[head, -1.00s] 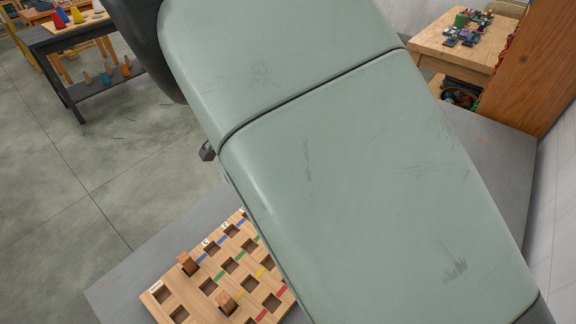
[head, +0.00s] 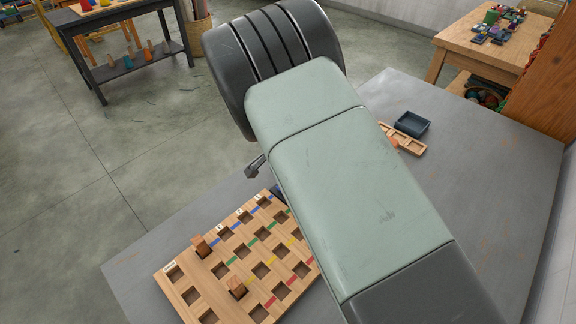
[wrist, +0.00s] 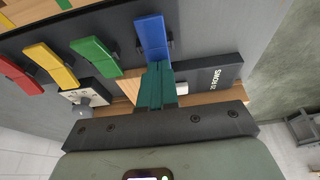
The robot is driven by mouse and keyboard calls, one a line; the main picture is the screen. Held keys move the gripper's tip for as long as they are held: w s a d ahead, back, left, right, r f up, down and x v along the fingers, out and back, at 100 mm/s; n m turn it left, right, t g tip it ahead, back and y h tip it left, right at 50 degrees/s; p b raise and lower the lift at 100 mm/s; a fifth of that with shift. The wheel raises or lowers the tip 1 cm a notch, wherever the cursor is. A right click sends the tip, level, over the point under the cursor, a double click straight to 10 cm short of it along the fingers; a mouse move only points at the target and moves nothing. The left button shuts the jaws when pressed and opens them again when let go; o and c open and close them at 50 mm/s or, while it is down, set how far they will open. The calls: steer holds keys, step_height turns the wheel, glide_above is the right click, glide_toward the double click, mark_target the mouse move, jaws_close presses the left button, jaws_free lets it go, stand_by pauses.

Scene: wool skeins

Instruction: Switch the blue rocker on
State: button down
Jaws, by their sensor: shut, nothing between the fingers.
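The blue rocker (wrist: 152,36) stands at the top middle of the wrist view, at the end of a row with green (wrist: 94,56), yellow (wrist: 50,67) and red (wrist: 18,76) rockers. My gripper (wrist: 160,67) is shut and empty, its teal fingers side by side. In the picture the fingertips meet the near end of the blue rocker; I cannot tell whether they touch it. Which way the blue rocker is tilted is not clear. In the head view my arm hides the gripper and the rockers.
A dark box with white lettering (wrist: 215,76) lies close right of my fingers, and a pale block (wrist: 82,97) to their left. In the head view a wooden board with square holes (head: 203,268) and a dark blue tray (head: 412,123) lie on the grey table (head: 480,200).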

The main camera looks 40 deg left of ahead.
stand_by(0.3)
steer(key=shift+w+f+g, duration=0.2)
steer(key=shift+f+g, duration=0.1)
steer(key=shift+s, duration=0.2)
steer(key=shift+s+r, duration=0.2)
steer(key=shift+s, duration=0.45)
steer(key=shift+r, duration=0.1)
step_height(320, 180, up, 14)
stand_by(0.3)
steer(key=shift+d, duration=0.1)
stand_by(0.4)
